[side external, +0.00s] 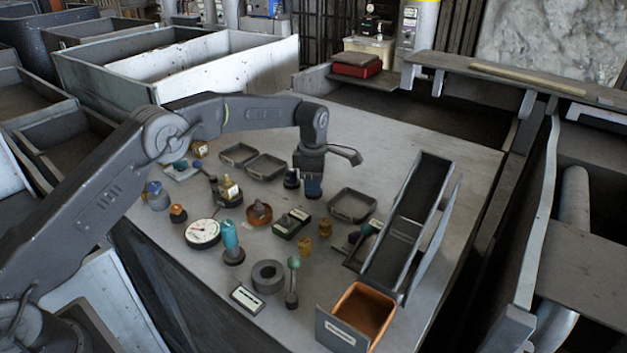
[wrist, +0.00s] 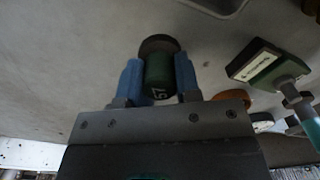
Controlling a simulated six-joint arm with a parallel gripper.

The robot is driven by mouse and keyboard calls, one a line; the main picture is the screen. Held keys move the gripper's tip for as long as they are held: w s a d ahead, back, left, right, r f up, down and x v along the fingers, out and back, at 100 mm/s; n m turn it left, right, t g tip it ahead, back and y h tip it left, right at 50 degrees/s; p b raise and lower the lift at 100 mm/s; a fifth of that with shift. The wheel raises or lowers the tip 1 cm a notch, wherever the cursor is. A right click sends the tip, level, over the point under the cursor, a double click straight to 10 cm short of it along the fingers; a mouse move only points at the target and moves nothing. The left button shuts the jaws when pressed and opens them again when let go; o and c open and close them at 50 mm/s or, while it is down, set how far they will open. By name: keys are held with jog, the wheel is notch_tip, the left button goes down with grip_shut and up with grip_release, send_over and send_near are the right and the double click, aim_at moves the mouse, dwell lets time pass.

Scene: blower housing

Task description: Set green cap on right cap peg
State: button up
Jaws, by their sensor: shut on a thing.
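My gripper (wrist: 158,80) is shut on the green cap (wrist: 159,72), a dark green cylinder with a white number on its side. Its blue fingers press on the cap from left and right. A dark round disc (wrist: 159,44) shows just beyond the cap's end; I cannot tell whether the cap touches it. In the side view my gripper (side external: 313,188) points down low over the middle of the table, and its fingers hide the cap. A small dark round-based piece (side external: 291,179) stands close to its left. I cannot make out which piece is the right cap peg.
Shallow grey trays stand left (side external: 265,166) and right (side external: 352,206) of my gripper. A green labelled box (side external: 291,223), an orange bowl (side external: 259,214) and a teal cylinder (side external: 230,236) are nearer the camera. A grey chute (side external: 405,220) rises at right. The table's far part is clear.

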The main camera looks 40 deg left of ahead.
jog(key=shift+f, duration=0.2)
jog(key=o, duration=1.5)
jog(key=shift+r, duration=3.75)
